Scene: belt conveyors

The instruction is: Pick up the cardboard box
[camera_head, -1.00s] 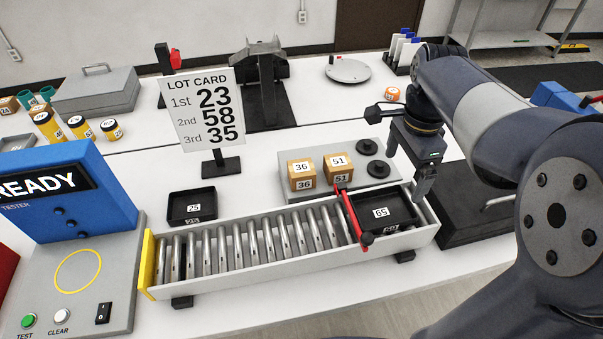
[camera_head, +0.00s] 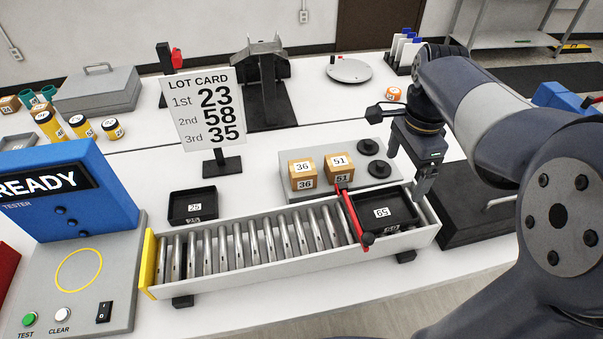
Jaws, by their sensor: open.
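Two small cardboard boxes stand side by side on a grey plate (camera_head: 290,165) behind the roller conveyor. The left box (camera_head: 303,174) is marked 36 and the right box (camera_head: 339,168) is marked 51. My gripper (camera_head: 423,190) is open and points down near the conveyor's right end, beside a black tray (camera_head: 398,200). It is to the right of both boxes, apart from them, and nothing shows between its fingers. Another small brown box (camera_head: 10,104) sits at the far left of the table.
The roller conveyor (camera_head: 290,270) has a red stop bar (camera_head: 353,220) left of the black tray. A second black tray (camera_head: 180,220) lies behind it. Two black knobs are right of the boxes. A lot card sign (camera_head: 208,110) stands to their left. A dark case is at the right.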

